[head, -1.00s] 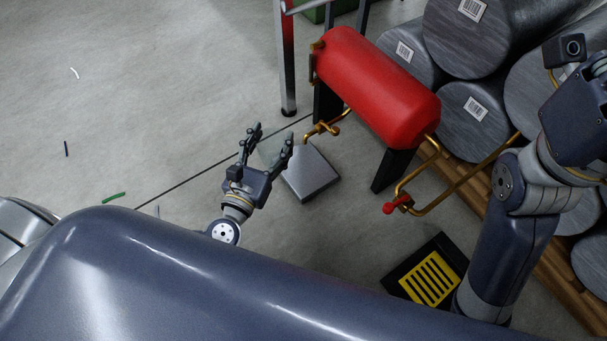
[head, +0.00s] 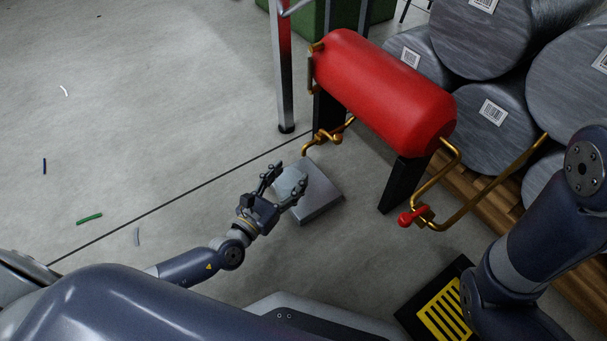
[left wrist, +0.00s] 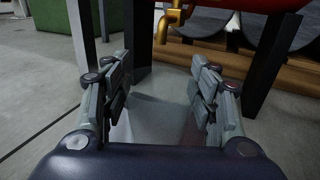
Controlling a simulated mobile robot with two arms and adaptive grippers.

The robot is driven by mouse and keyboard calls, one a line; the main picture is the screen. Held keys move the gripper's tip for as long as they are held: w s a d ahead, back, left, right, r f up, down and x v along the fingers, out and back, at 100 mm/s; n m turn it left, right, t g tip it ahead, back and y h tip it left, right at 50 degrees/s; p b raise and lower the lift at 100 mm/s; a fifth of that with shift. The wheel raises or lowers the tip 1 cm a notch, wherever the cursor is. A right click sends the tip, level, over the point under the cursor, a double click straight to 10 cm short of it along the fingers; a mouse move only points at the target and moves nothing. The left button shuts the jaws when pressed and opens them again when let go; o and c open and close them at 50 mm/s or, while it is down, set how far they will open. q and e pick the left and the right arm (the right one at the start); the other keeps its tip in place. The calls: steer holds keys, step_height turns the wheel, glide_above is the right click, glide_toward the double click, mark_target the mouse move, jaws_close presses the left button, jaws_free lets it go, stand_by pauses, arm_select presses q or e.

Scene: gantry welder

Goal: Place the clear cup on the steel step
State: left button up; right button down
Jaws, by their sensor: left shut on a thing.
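My left gripper (head: 284,185) is shut on the clear cup (head: 287,182), which shows faintly as a pale see-through shape between the fingers. In the left wrist view the cup (left wrist: 160,115) stands between the two fingers (left wrist: 162,98), its outline hard to make out. The steel step (head: 325,197) is a low grey square block on the floor. In the head view the fingers and cup overlap its left part; I cannot tell the height of the cup above it. My right gripper is out of view.
A red tank (head: 385,90) on black legs stands behind the step, with brass pipes and a red-handled valve (head: 411,217) near it. A metal post (head: 283,85) stands beyond. Large grey cylinders (head: 485,115) lie at right. The floor at left is mostly clear.

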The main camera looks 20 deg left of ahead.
arm_select(q)
steer(key=w+f+b, duration=0.1)
steer(key=w, duration=0.1)
steer(key=w+d+f+b, duration=0.1)
steer(key=w+b, duration=0.1)
steer(key=w+d+f+b, duration=0.1)
steer(key=w+b, duration=0.1)
steer(key=w, duration=0.1)
steer(key=shift+w+f, duration=0.1)
steer(key=shift+f, duration=0.3)
steer(key=shift+r, duration=0.15)
steer(key=o, duration=1)
